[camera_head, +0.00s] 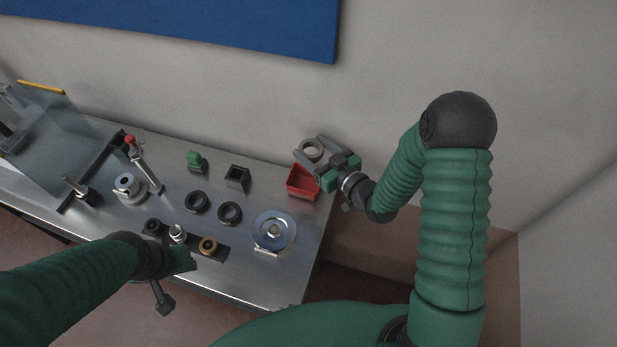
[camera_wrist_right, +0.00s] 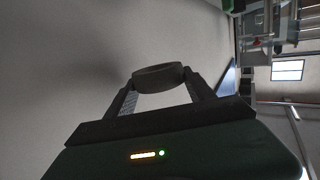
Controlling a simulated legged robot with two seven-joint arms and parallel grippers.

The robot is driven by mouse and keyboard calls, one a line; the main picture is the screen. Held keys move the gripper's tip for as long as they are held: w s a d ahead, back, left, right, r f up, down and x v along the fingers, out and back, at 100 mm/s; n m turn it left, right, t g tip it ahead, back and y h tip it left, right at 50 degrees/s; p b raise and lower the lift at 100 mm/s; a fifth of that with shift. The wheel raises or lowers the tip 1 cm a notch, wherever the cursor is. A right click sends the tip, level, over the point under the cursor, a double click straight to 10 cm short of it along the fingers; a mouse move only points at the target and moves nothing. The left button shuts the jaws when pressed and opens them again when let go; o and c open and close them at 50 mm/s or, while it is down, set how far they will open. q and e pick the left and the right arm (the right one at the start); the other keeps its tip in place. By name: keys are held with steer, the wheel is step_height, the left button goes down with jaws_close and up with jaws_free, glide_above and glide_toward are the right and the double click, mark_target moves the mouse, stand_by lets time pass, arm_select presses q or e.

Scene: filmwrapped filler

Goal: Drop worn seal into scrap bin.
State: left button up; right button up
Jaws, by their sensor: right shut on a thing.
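In the right wrist view the seal (camera_wrist_right: 158,77) sits between the two fingertips of the right gripper (camera_wrist_right: 160,82). The red scrap bin (camera_head: 302,184) stands at the back right of the steel bench. The gripper holds the seal above the bin's far side, and part of the bin is hidden by the gripper. My left arm reaches in over the bench front, and its gripper (camera_head: 170,280) is dark and partly hidden, so its jaws cannot be made out.
A clear guard (camera_head: 60,135) stands at left. A wall rises behind.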

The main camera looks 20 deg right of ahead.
step_height(320, 180, down, 5)
steer(key=b, duration=0.3)
steer(key=shift+f, duration=0.2)
steer(key=o, duration=1.2)
steer(key=shift+c, duration=0.2)
steer(key=shift+o, duration=1.4)
steer(key=shift+s, duration=0.1)
